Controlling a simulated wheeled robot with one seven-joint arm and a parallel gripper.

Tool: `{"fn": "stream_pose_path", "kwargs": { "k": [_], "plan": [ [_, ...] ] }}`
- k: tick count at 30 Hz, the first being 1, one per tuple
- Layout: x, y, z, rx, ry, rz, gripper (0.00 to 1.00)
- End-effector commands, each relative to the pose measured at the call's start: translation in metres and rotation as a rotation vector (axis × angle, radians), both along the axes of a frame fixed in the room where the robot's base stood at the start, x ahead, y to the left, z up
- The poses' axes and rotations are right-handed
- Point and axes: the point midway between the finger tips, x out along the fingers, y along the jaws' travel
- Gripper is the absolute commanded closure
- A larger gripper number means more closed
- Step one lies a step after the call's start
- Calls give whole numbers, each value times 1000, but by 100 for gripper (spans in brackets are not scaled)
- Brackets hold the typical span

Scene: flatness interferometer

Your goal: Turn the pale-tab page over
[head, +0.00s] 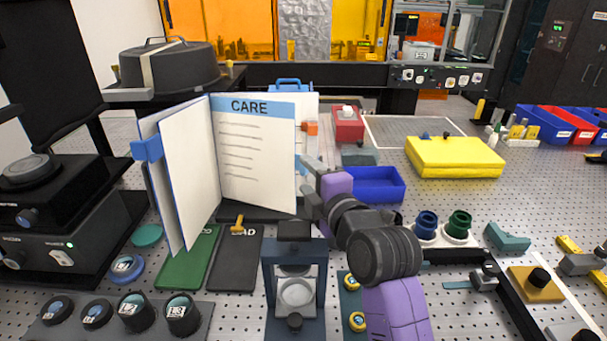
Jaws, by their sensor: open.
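An upright booklet stands open on the bench. Its CARE page (258,150) faces me, with a blue header band and grey lines. A pale blue tab (301,166) shows at that page's right edge, partly hidden by my gripper. Other white pages (190,165) are fanned to the left, with a darker blue tab (148,148) on their outer edge. My gripper (307,180) is open at the right edge of the CARE page, close to the pale tab. I cannot tell whether the page edge lies between its fingers.
An orange tab (311,127) shows behind the page. A blue bin (375,184) and red box (348,124) stand right of the booklet. A dark stand with a lens (296,293), green mat (188,262) and dark mat (235,262) lie in front. A yellow case (453,158) is farther right.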

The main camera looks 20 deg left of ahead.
Motion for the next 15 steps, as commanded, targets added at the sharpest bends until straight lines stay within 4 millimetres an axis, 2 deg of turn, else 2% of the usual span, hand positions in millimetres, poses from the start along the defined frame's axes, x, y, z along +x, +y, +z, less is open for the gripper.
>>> {"fn": "stream_pose_path", "kwargs": {
  "k": [7,15],
  "plan": [
    [-23,-23,3,0,0,1,49],
    [-30,-29,4,0,2,3,49]
  ]
}}
